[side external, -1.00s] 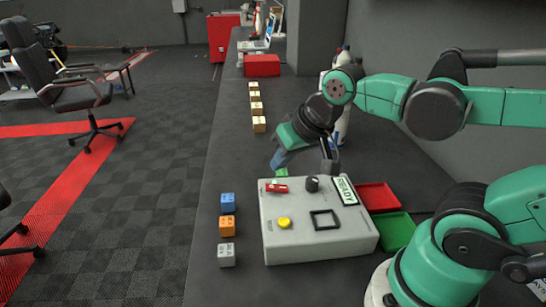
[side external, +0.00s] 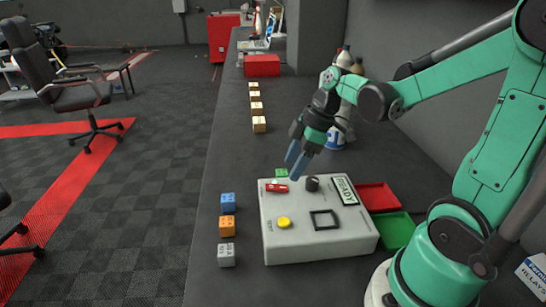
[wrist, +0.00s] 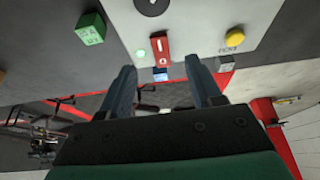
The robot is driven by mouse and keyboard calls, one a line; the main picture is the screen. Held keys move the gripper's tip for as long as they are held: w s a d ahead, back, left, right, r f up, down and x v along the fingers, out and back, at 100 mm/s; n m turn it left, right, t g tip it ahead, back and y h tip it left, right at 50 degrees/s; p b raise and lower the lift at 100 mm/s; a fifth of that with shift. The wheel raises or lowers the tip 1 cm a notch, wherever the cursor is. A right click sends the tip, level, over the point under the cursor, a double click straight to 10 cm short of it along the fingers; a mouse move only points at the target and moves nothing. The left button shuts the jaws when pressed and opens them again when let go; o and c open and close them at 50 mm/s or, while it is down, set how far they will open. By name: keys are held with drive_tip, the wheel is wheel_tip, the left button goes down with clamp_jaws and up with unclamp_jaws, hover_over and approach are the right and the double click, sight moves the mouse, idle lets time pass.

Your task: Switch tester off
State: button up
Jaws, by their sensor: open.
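The tester is a light grey box (side external: 300,245) on the dark bench. Its top carries a red switch (side external: 278,187) near the far left corner, a black knob (side external: 312,184), a yellow button (side external: 284,222), a black square frame and a READY display (side external: 346,190). My gripper (side external: 297,167) is open and empty, above the far edge of the box near the red switch. In the wrist view the red switch (wrist: 160,46) lies ahead, between the lines of the two fingers (wrist: 160,64). No contact is visible.
A green cube (side external: 281,173) stands just behind the box. Blue (side external: 228,202), orange (side external: 227,226) and grey (side external: 226,255) cubes line its left side. Red (side external: 377,197) and green (side external: 397,231) trays are at right. Bottles (side external: 342,105) stand behind my gripper.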

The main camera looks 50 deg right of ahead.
sight(281, 187)
drive_tip(key=shift+x, duration=2.3)
